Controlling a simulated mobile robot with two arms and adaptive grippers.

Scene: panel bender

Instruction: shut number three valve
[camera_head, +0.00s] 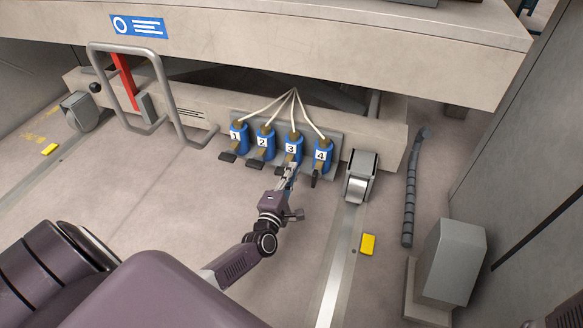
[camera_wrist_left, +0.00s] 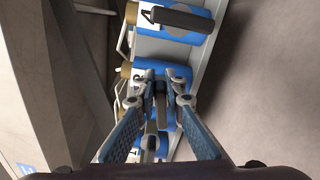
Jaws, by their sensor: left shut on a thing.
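Several blue valves stand in a row on a bracket, each with a white number plate. The number three valve (camera_head: 295,140) is third from the left. My left gripper (camera_head: 291,168) reaches up to it from below and covers its handle in the head view. In the left wrist view the gripper (camera_wrist_left: 161,98) is shut on the dark valve handle (camera_wrist_left: 160,93), in front of the blue body (camera_wrist_left: 178,72). The handle's exact angle is hard to tell. My right gripper is not in view.
Valve one (camera_head: 237,138) and valve two (camera_head: 264,144) stand to the left, their dark handles sideways. Valve four (camera_head: 322,155) is close on the right, its handle pointing down. White hoses (camera_head: 294,100) rise to the machine. A metal roller bracket (camera_head: 360,178) stands right of the row.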

